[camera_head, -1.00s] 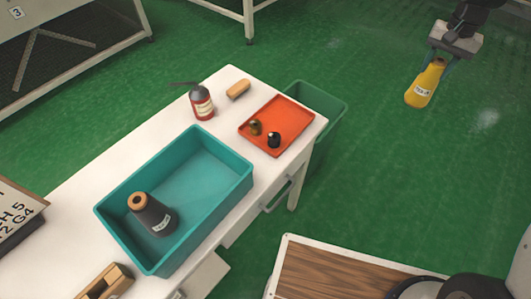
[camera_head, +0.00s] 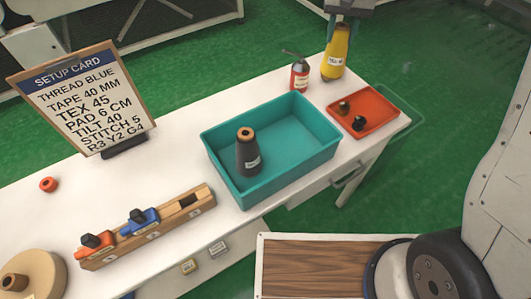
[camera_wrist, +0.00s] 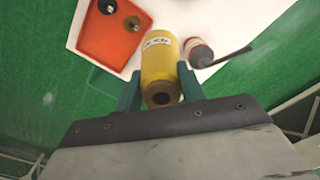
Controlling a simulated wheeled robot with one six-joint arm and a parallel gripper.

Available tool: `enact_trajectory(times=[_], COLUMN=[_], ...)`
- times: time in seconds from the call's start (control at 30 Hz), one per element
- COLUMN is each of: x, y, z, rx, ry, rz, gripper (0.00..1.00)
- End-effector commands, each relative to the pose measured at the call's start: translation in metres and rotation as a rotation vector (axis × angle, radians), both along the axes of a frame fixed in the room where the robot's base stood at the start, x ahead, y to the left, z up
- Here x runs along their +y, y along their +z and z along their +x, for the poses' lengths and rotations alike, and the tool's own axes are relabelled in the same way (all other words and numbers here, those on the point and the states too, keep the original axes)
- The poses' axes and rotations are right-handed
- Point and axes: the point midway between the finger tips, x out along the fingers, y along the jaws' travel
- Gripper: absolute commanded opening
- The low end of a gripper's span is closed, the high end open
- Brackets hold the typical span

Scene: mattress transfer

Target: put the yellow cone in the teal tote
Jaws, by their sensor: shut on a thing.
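A dark grey cone (camera_head: 249,158) with a brown top stands inside the tote. I cannot tell how high the yellow cone is above the table.
An orange tray (camera_head: 378,101) with two small dark items lies right of the tote. A setup card (camera_head: 82,97) and a wooden block with colored clamps (camera_head: 150,232) occupy the table's left.

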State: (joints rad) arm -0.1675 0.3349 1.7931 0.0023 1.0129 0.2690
Motion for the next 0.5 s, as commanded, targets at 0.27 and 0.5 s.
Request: enact_trajectory(times=[0.27,0.5], x=[0.095,0.115], y=[0.051,0.057], z=[-0.097,-0.162], rx=[-0.003,-0.001], ry=[0.361,0.612], rz=[0.003,0.004], gripper=[0.00,0.00])
